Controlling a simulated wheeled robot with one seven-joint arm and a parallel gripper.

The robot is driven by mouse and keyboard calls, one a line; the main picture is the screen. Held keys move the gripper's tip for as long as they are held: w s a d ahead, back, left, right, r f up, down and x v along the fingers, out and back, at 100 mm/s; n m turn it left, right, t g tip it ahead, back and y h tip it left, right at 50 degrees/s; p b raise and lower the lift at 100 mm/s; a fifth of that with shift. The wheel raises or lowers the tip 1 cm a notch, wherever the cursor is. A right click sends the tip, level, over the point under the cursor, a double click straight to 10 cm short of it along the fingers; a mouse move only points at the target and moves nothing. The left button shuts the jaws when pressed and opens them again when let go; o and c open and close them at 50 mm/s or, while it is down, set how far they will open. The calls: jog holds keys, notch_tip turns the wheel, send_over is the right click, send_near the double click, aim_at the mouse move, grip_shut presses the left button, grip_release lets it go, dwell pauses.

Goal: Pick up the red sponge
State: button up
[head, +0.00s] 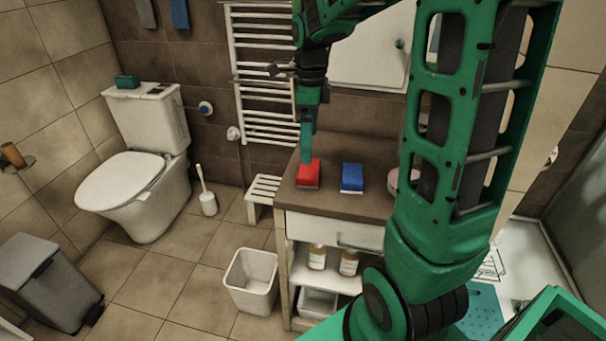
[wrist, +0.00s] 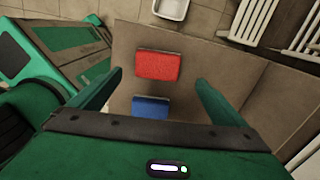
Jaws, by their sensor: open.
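The red sponge (head: 308,174) lies on the brown top of the cabinet, near its left end. In the wrist view the red sponge (wrist: 158,66) shows beyond the fingertips, roughly midway between them. My gripper (head: 307,150) hangs over the cabinet top, pointing down, close to the red sponge in the head view. In the wrist view my gripper (wrist: 157,76) has its two green fingers wide apart with nothing between them. Its height above the sponge is hard to tell.
A blue sponge (head: 352,177) lies right of the red one. A towel rack (head: 265,70) stands behind the cabinet top (head: 335,204). A white stool (head: 262,188) and a bin (head: 251,278) stand left of the cabinet. A pinkish object, partly hidden by my arm, sits at right.

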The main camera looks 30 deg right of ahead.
aim_at(308, 168)
notch_tip(308, 168, down, 2)
jog(key=shift+w+f, duration=0.1)
jog(key=shift+f, duration=0.1)
jog(key=shift+s+a+f, duration=0.1)
jog(key=shift+f, duration=1.35)
jog(key=shift+s+a+f, duration=0.1)
jog(key=shift+f, duration=1.3)
jog(key=shift+s+r, duration=0.1)
jog(key=shift+c, duration=0.3)
jog(key=c, duration=1)
